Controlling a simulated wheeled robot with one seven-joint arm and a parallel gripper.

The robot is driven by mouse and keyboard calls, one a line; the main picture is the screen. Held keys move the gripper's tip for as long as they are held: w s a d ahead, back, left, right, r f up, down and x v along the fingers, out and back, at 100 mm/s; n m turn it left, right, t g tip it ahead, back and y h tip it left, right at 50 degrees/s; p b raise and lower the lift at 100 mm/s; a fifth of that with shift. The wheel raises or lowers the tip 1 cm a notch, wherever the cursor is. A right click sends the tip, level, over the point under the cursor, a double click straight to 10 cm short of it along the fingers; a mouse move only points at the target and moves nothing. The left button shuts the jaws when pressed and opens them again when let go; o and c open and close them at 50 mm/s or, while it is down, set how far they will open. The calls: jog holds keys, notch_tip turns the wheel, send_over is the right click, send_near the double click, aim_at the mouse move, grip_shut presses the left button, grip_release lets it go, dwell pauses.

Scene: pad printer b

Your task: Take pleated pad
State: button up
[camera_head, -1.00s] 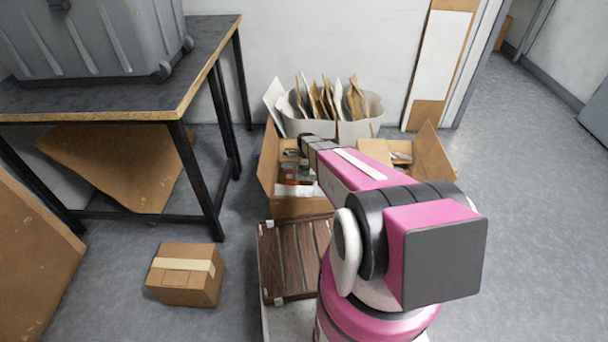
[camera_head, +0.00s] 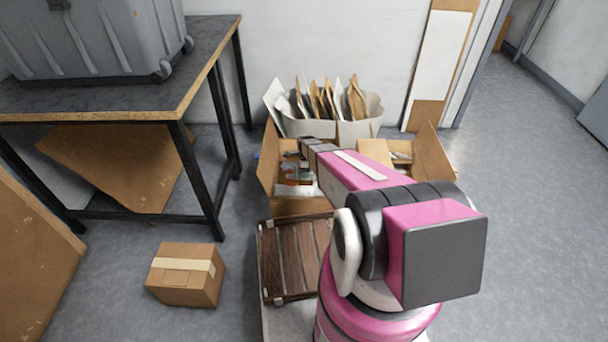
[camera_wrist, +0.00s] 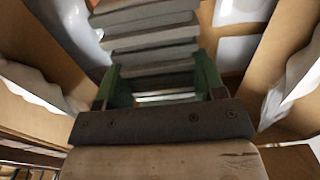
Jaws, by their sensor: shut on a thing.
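The pleated pad (camera_wrist: 152,45) shows in the wrist view as a stack of grey folds at the top middle. My gripper (camera_wrist: 160,68) has its two green fingers on either side of the near folds and is shut on the pad. The pad's lower part is hidden. In the head view my arm reaches into the open cardboard box (camera_head: 300,207), and its forearm covers part of it. I cannot make out the pad or the fingertips there.
Cardboard walls and pale sheets surround my gripper closely in the wrist view. White bins (camera_head: 360,129) of upright cardboard stand behind the box. A slatted brown crate (camera_head: 290,258) lies in front. A closed carton (camera_head: 186,274) and a black-legged table (camera_head: 215,62) are left.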

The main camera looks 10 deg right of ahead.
jog(key=shift+r, duration=1.8)
